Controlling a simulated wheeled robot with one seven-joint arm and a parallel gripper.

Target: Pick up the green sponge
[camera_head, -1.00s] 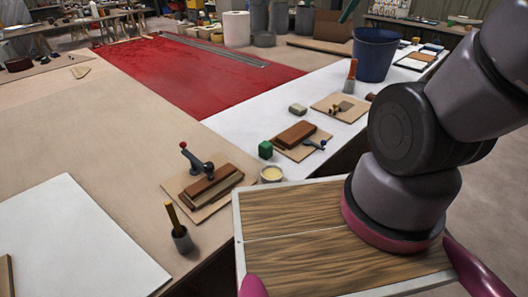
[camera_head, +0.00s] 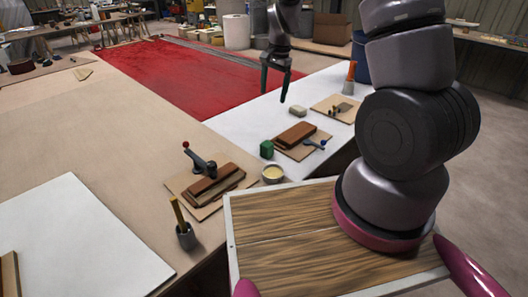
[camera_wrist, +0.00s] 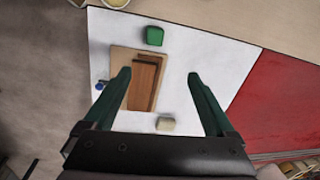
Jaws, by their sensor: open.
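The green sponge (camera_head: 266,149) is a small green block on the white surface, left of a brown wooden block (camera_head: 295,134) on a board. In the wrist view the sponge (camera_wrist: 154,36) lies near the top, beyond the board and ahead of the fingertips. My gripper (camera_head: 273,97) is open and empty, fingers pointing down, raised above the far part of the white surface. In the wrist view my gripper (camera_wrist: 160,75) has its two green fingers wide apart, with nothing between them touching either one.
A cream bowl (camera_head: 273,173) stands close in front of the sponge. A beige block (camera_head: 298,111) lies behind the wooden block. A clamp-like tool (camera_head: 199,163) and a grey cup (camera_head: 187,237) with a stick are nearer. The red surface (camera_head: 190,80) looks mostly clear.

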